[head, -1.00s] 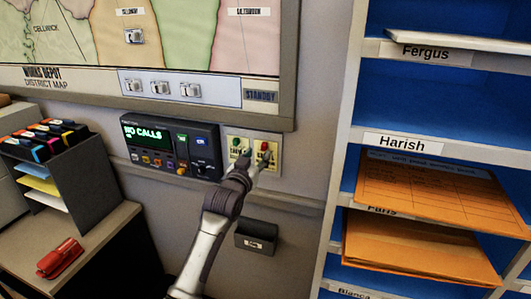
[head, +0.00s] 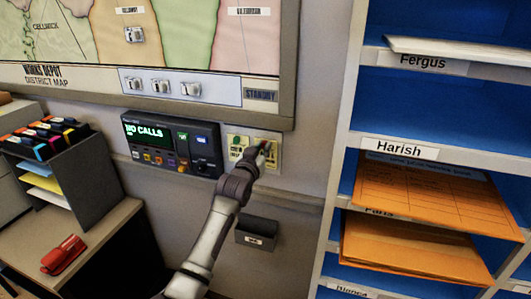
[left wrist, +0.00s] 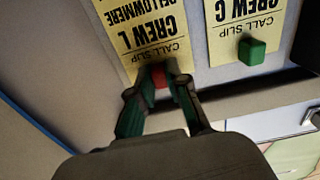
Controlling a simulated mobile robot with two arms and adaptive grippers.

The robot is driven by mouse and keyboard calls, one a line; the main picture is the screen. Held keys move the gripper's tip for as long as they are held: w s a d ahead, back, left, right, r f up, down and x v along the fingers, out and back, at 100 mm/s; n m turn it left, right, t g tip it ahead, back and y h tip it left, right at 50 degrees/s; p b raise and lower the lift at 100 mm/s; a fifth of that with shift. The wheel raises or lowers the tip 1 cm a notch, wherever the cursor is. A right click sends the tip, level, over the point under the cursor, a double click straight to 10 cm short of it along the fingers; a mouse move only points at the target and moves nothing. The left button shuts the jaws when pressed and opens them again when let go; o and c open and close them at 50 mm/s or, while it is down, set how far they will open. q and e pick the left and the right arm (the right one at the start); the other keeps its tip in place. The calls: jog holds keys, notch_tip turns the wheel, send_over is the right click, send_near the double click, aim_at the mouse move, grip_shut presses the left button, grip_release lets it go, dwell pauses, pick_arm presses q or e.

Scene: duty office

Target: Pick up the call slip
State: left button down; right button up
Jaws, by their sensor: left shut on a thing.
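Two yellow call slips are on the wall below the map. The right one (head: 272,162) reads "CREW L" in the left wrist view (left wrist: 148,28), where it appears upside down; the left one (head: 235,142) reads "CREW C" and has a green tab (left wrist: 252,50). My left gripper (head: 263,150) is at the right slip. In the left wrist view its fingers (left wrist: 161,80) are shut on the red tab (left wrist: 160,77) on that slip. The slip looks flat against the wall, and the fingers hide its edge by the tab. My right gripper is not in view.
A dark console (head: 172,146) reading "NO CALLS" is left of the slips. A small dark wall tray (head: 256,234) hangs below. Blue-backed pigeonholes (head: 425,106) with orange envelopes stand at right. A red stapler (head: 64,255) lies on the left desk.

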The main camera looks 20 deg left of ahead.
pick_arm(q)
jog(key=shift+r, duration=0.1)
jog(key=shift+s+r, duration=0.1)
jog(key=shift+s, duration=0.1)
jog(key=s+r+b, duration=0.1)
jog(key=s+r, duration=0.2)
jog(key=s, duration=0.4)
jog(key=s+r+b, duration=0.2)
jog(key=s+r, duration=0.2)
jog(key=s, duration=0.2)
jog(key=shift+s+a+r, duration=0.25)
jog(key=shift+s+r, duration=0.05)
jog(key=shift+s, duration=0.05)
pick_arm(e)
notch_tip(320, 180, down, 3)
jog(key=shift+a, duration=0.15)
pick_arm(q)
jog(key=shift+f, duration=0.1)
